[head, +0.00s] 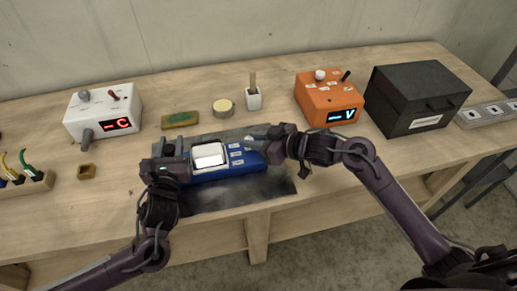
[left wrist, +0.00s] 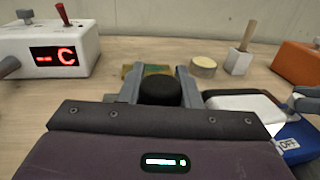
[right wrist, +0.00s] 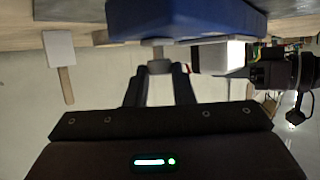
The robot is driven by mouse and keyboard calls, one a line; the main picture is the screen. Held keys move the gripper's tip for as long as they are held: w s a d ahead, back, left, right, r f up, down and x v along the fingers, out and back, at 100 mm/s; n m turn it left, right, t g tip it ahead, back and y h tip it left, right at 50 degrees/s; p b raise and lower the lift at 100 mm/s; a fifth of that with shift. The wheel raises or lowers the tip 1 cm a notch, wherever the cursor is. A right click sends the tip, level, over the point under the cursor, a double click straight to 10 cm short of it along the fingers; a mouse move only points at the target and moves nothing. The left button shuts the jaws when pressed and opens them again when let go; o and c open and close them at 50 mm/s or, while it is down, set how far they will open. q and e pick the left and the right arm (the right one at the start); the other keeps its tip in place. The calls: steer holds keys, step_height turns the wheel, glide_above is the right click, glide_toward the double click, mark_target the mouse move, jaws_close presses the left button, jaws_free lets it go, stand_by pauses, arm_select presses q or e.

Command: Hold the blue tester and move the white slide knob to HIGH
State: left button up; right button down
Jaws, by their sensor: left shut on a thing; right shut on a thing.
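The blue tester (head: 200,175) lies on a dark mat, with a pale screen housing (head: 209,155) and small white labels on top. My left gripper (head: 172,160) is at the tester's left end. In the left wrist view it (left wrist: 160,78) is shut on a round black handle (left wrist: 158,92). My right gripper (head: 262,145) is at the tester's right end. In the right wrist view it (right wrist: 161,68) is shut on the small pale slide knob (right wrist: 160,66), beside the blue body (right wrist: 185,20). The knob's setting is hidden.
Behind stand a white meter (head: 104,108), a green-topped sponge-like block (head: 180,119), a round tin (head: 223,107), a white pot with a stick (head: 254,99), an orange meter (head: 327,98) and a black box (head: 415,97). The dark mat (head: 240,190) is bare in front.

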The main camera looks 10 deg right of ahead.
steer(key=shift+w+d, duration=0.1)
steer(key=shift+w, duration=1.1)
steer(key=c, duration=1.2)
jaws_free()
steer(key=shift+s, duration=0.1)
steer(key=v, duration=1.2)
steer(key=shift+r, duration=0.1)
